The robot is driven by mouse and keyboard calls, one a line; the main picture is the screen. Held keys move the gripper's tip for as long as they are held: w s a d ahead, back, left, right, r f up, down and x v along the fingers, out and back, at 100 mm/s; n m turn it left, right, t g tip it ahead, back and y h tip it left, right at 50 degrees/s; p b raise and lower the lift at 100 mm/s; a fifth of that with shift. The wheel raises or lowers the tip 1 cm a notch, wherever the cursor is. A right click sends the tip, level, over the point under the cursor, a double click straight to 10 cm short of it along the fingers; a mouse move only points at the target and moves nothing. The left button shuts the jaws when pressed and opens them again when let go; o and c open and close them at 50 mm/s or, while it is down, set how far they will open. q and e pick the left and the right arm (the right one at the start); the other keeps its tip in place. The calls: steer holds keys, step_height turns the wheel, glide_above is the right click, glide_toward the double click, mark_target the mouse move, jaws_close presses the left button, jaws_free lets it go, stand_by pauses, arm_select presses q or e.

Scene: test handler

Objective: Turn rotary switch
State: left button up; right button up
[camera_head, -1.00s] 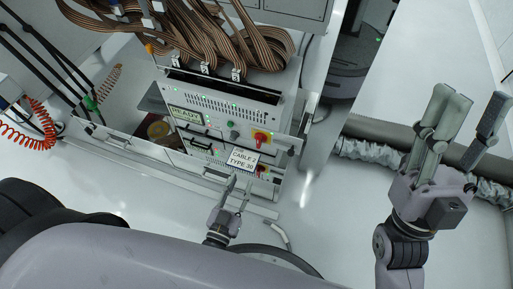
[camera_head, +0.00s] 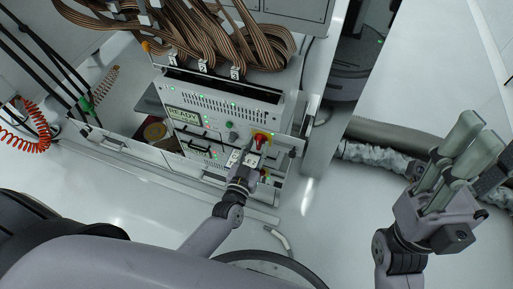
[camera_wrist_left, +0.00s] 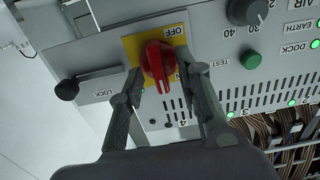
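The rotary switch is a red knob on a yellow plate marked OFF. In the left wrist view the red rotary switch (camera_wrist_left: 158,62) sits between the two fingers of my left gripper (camera_wrist_left: 158,88). The fingers stand apart on either side of the knob, and I see no clear contact. In the head view the red switch (camera_head: 261,136) is on the front of the test unit (camera_head: 222,104), with my left gripper (camera_head: 249,153) right at it. My right gripper (camera_head: 456,165) is at the right, away from the unit, with its fingers apart and nothing visible between them.
In the left wrist view a black knob (camera_wrist_left: 67,89) marked LOCK, a green TEST button (camera_wrist_left: 250,60) and a dark dial (camera_wrist_left: 246,11) are near the switch. Brown ribbon cables (camera_head: 200,40) lie above the unit. A corrugated hose (camera_head: 372,154) runs behind my right gripper.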

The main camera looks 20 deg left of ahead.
arm_select(q)
jaws_close()
stand_by(0.3)
stand_by(0.5)
steer(key=n+p, duration=0.1)
steer(key=n, duration=0.3)
steer(key=shift+a, duration=0.1)
steer(key=shift+a+f+n+b, duration=0.1)
steer(key=shift+n+b, duration=0.05)
steer(key=shift+n, duration=2.2)
steer(key=shift+f+n+b, duration=0.1)
steer(key=shift+n+b, duration=0.05)
steer(key=shift+n, duration=2.15)
steer(key=shift+a+f+n+b, duration=0.1)
steer(key=shift+n+b, duration=0.05)
steer(key=shift+n, duration=2.2)
